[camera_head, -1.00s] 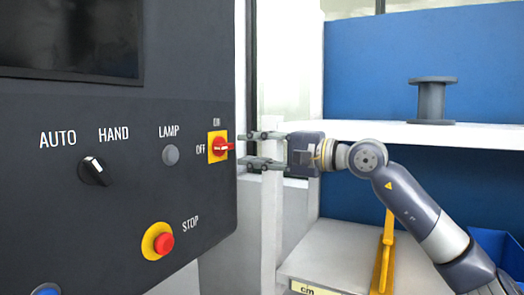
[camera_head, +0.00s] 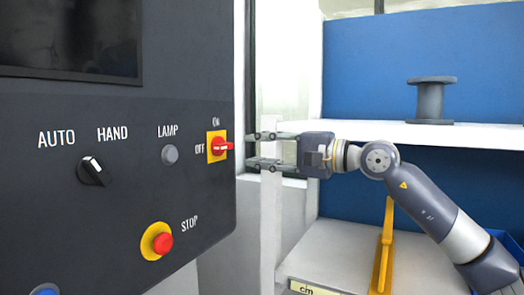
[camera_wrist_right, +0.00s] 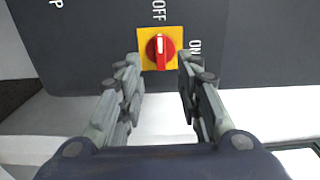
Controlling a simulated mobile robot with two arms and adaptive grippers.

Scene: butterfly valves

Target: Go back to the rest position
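My right gripper (camera_head: 262,150) is open and empty, just to the right of the dark control panel (camera_head: 110,205) in the head view. Its fingers point left at the red rotary switch (camera_head: 221,147) on its yellow plate, with a gap between them. In the right wrist view the fingers of the right gripper (camera_wrist_right: 160,75) stand apart, with the red switch (camera_wrist_right: 160,47) between and beyond the tips. The switch handle points at the OFF label in the head view. My left gripper is not in view.
The panel also carries a black selector knob (camera_head: 93,172), a lamp button (camera_head: 170,154) and a red stop button (camera_head: 161,243). A white shelf (camera_head: 470,136) with a grey flanged spool (camera_head: 432,100) is on the right. A yellow lever (camera_head: 384,250) stands below it.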

